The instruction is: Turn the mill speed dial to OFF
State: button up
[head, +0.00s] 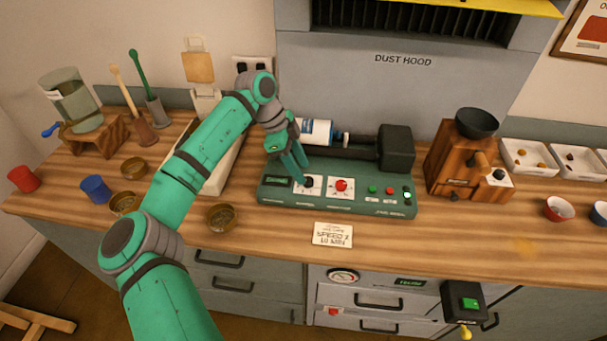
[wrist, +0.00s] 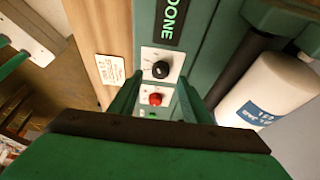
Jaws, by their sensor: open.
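The mill is a green console (head: 350,203) with a white jar (head: 315,132) on its rollers. On its front are a black dial (head: 307,182) and a red knob (head: 341,185), each on a white plate. In the wrist view the black dial (wrist: 160,69) lies just beyond the fingertips and the red knob (wrist: 155,99) shows between the fingers. Their plate markings are too small to read, so I cannot tell which is the speed dial or its setting. My gripper (head: 297,177) is open and empty, close to the black dial; contact is unclear.
A display beside the black dial reads DONE (wrist: 172,20). Several small buttons (head: 389,190) sit to the right. A card (head: 333,234) lies in front of the mill. A wooden grinder (head: 453,160) stands right, and a brass bowl (head: 221,216) left.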

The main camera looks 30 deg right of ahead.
aim_at(308, 182)
jog(key=shift+x, duration=1.85)
jog(key=shift+w, duration=0.1)
jog(key=shift+c, duration=0.5)
jog(key=c, duration=0.9)
